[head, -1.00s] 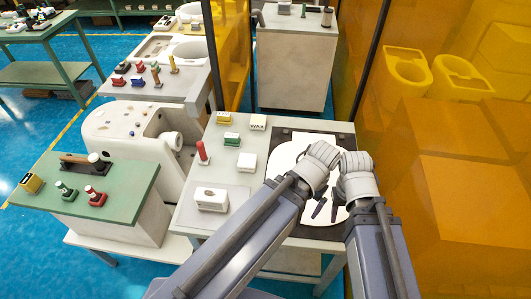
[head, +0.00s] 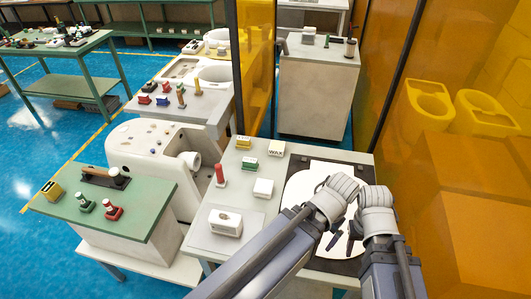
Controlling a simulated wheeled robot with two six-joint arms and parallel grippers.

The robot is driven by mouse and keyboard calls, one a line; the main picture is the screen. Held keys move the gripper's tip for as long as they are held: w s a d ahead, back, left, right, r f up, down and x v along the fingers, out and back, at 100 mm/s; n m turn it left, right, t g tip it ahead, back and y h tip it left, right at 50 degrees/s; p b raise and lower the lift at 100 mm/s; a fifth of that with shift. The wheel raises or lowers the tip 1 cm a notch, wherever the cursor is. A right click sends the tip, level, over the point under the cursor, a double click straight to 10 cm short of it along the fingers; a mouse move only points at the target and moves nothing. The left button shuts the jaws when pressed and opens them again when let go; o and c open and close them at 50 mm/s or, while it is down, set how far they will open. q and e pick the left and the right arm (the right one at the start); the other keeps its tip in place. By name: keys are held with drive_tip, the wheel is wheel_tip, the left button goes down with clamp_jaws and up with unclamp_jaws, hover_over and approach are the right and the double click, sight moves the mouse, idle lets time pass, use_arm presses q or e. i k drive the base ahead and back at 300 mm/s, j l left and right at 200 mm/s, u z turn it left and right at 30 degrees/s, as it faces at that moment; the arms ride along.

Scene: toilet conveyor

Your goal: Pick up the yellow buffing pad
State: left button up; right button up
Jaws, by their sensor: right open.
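A small yellow block with a pale top (head: 243,142) stands near the far left corner of the grey table; it looks like the yellow buffing pad. Another yellow block with a dark part (head: 52,190) sits on the green table at the left. My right gripper (head: 343,241) is open and empty over the white round plate (head: 300,190), far from both yellow blocks. My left gripper (head: 321,187) is beside it over the same plate, mostly hidden behind its own wrist, so its jaws cannot be judged.
Near the yellow block stand a green block (head: 249,163), a white WAX box (head: 276,148), a red-topped tool (head: 219,175) and a white block (head: 263,188). A white box (head: 226,222) is at the front. An orange see-through panel (head: 400,60) bounds the right side.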

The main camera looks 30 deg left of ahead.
sight(243, 142)
drive_tip(key=k+j+z, duration=0.15)
drive_tip(key=j, duration=0.2)
drive_tip(key=k+j+z, duration=0.15)
drive_tip(key=j, duration=0.25)
drive_tip(key=k+j+z, duration=0.15)
drive_tip(key=j, duration=0.2)
drive_tip(key=k+j+z, duration=0.15)
drive_tip(key=j, duration=0.15)
drive_tip(key=i, duration=0.05)
